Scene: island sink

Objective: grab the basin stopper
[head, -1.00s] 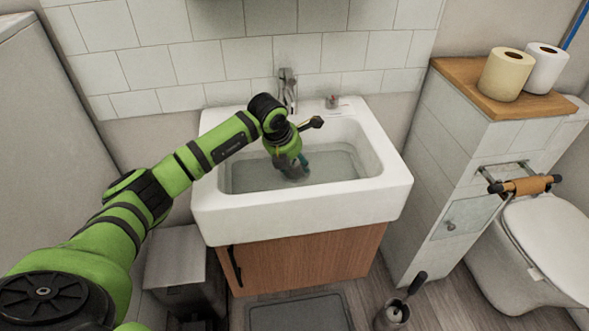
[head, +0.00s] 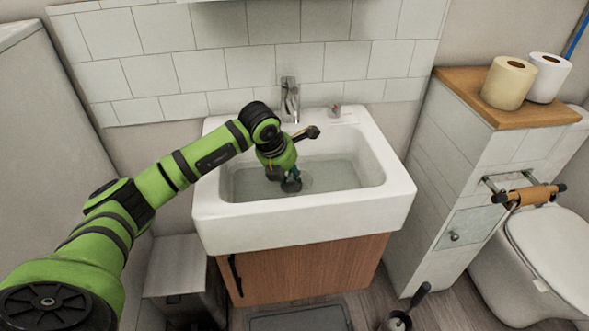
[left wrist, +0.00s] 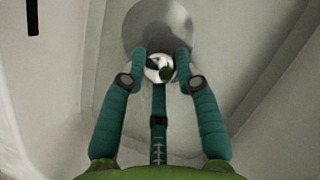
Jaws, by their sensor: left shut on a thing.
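The white basin (head: 302,226) holds shallow, clear water. My left gripper (head: 284,183) reaches down into it, fingers low in the bowl. A grey round patch, seemingly the drain area (left wrist: 158,25), lies just beyond the fingertips. In the head view the stopper is hidden by the gripper. My right gripper is not in view.
The tap (head: 290,98) stands at the basin's back edge, close to my left wrist. A small item (head: 335,110) sits on the back rim. A tiled cabinet with toilet rolls (head: 508,82) stands to the right. The right side of the bowl is free.

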